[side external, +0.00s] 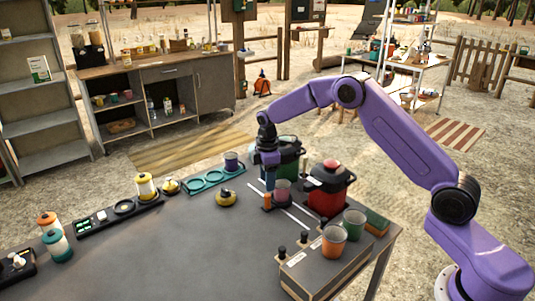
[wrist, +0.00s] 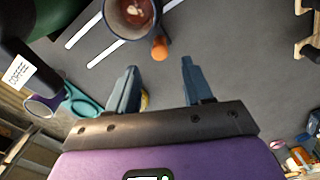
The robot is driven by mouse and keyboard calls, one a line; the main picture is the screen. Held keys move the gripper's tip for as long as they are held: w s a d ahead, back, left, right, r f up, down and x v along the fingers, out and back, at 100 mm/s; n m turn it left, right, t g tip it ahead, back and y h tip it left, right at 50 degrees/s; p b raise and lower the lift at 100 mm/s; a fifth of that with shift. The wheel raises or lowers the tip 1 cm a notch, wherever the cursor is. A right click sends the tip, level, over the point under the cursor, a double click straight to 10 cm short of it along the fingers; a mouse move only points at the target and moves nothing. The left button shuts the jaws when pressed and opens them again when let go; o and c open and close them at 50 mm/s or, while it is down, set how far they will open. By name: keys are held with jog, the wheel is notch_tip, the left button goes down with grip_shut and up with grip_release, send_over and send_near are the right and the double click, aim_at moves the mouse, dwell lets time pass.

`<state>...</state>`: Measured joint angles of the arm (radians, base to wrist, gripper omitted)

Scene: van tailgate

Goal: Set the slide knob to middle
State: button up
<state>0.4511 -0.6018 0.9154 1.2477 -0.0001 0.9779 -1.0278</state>
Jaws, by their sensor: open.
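The slide knob looks like the small orange peg (side external: 267,200) beside a mug (side external: 283,190) on a dark base, between two white rails on the grey table. The orange peg also shows in the wrist view (wrist: 159,48), touching or very close to the mug's rim in the picture. The white rails (wrist: 108,53) run diagonally to its left. My gripper (side external: 268,178) points down above the table, close to the peg. In the wrist view my gripper (wrist: 158,72) is open and empty, with the peg just beyond the gap between the fingertips.
A red pot (side external: 328,190) and a green pot (side external: 290,153) stand close behind and right. A teal tray (side external: 205,180) lies left. The table's front left middle is clear.

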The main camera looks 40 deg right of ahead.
notch_tip(320, 180, up, 9)
jog(key=shift+r, duration=0.2)
dwell(0.3)
jog(key=s+a+r, duration=0.3)
jog(key=s+a, duration=0.2)
jog(key=s, duration=0.6)
jog(key=s+a+r, duration=0.2)
jog(key=s+a, duration=0.3)
jog(key=s, duration=0.6)
jog(key=s+d+f, duration=0.1)
jog(key=s+d, duration=0.2)
jog(key=s, duration=0.8)
jog(key=s+d+f+m, duration=0.1)
jog(key=s+d, duration=0.2)
jog(key=s, duration=0.7)
jog(key=shift+s+f, duration=0.15)
jog(key=shift+s, duration=0.2)
